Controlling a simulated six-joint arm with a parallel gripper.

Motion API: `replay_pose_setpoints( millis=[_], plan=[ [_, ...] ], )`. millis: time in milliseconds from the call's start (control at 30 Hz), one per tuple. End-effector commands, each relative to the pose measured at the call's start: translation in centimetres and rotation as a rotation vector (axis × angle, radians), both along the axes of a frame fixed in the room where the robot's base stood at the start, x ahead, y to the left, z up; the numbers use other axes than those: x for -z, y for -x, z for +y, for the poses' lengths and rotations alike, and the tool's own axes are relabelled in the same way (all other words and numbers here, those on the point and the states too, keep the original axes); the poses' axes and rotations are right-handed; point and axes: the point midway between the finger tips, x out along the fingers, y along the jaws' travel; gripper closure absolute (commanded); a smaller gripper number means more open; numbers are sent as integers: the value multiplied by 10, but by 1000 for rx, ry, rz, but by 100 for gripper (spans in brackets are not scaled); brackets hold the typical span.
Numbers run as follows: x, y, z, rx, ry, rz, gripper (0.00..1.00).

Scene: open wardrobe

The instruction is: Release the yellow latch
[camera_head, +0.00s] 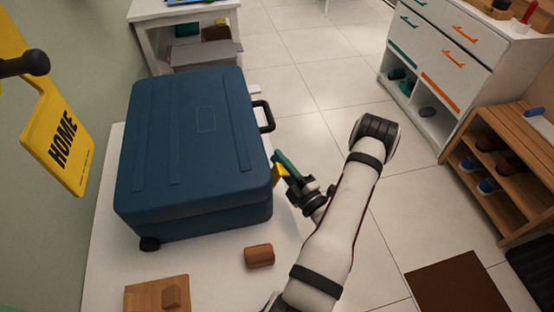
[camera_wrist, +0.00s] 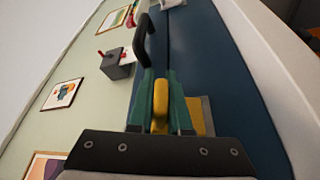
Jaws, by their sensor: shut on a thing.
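A closed blue suitcase (camera_head: 192,145) lies flat on a white table, its black handle (camera_head: 264,116) on the right side. A yellow latch (camera_head: 279,173) sits on that side, nearer the front corner than the handle. My gripper (camera_head: 283,162) reaches in from the right with green fingers at the latch. In the wrist view my gripper (camera_wrist: 161,104) is shut on the yellow latch (camera_wrist: 160,106), one finger on each side of it. The handle (camera_wrist: 143,40) is just beyond the fingertips.
A yellow HOME sign (camera_head: 62,137) hangs at the left.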

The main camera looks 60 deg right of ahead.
Motion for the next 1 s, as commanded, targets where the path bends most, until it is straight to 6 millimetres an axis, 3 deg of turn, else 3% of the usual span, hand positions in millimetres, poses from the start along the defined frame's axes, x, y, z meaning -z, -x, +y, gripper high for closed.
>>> replay_pose_setpoints(
  millis=[500, 1000],
  plan=[
    [13, 7, -6, 0, -242, -240, 100],
    [16, 8, -8, 1, -299, -296, 100]
  ],
)
